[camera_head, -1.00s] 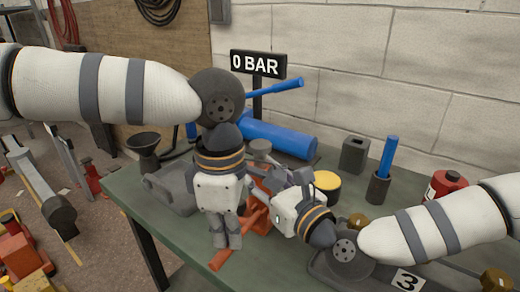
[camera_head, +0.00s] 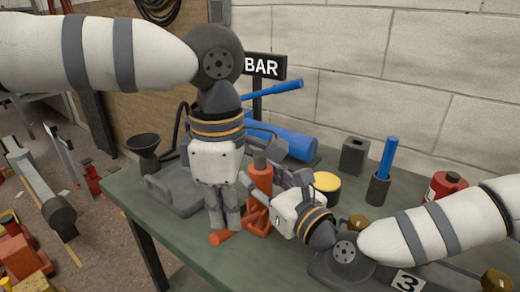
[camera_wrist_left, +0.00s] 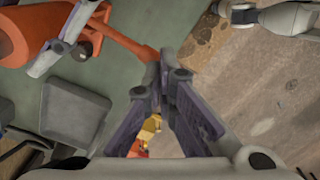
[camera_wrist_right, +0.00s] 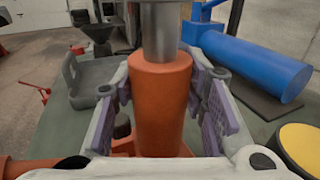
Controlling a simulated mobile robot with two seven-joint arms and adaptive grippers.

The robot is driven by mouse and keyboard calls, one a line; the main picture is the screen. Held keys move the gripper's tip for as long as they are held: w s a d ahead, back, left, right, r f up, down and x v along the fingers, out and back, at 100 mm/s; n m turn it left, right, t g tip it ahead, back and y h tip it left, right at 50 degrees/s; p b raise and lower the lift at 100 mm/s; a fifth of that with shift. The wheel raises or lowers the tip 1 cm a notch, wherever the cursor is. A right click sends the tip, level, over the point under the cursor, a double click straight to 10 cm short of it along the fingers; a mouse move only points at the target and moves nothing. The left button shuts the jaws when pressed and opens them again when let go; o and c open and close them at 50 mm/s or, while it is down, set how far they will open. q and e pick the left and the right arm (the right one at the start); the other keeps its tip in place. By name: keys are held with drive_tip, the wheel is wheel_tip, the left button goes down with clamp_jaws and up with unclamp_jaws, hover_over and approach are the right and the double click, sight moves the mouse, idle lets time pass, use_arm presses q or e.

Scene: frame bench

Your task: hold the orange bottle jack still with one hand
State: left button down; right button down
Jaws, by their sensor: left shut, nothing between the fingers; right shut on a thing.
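The orange bottle jack (camera_head: 260,178) stands upright on the green bench. My right gripper (camera_head: 268,189) is shut around its body. In the right wrist view the fingers flank the orange body (camera_wrist_right: 160,100), with the grey ram rising above. My left gripper (camera_head: 225,222), fingers down and shut, is beside the jack at its left. An orange lever bar (camera_head: 220,238) shows by its fingertips and is partly hidden. In the left wrist view the fingertips (camera_wrist_left: 158,68) meet with nothing between them, near the end of the orange bar (camera_wrist_left: 122,36); whether they touch it I cannot tell.
A blue cylinder (camera_head: 285,142) and a sign reading BAR (camera_head: 265,67) are behind the jack. A yellow-topped can (camera_head: 326,184), a grey block (camera_head: 354,155) and a red can (camera_head: 446,185) stand to the right. A black funnel (camera_head: 144,146) is at the left. The bench's front edge is close.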

sight(228, 235)
use_arm(q)
drive_tip(key=shift+f, duration=2.3)
drive_tip(key=shift+r, duration=2.3)
drive_tip(key=shift+r, duration=2.55)
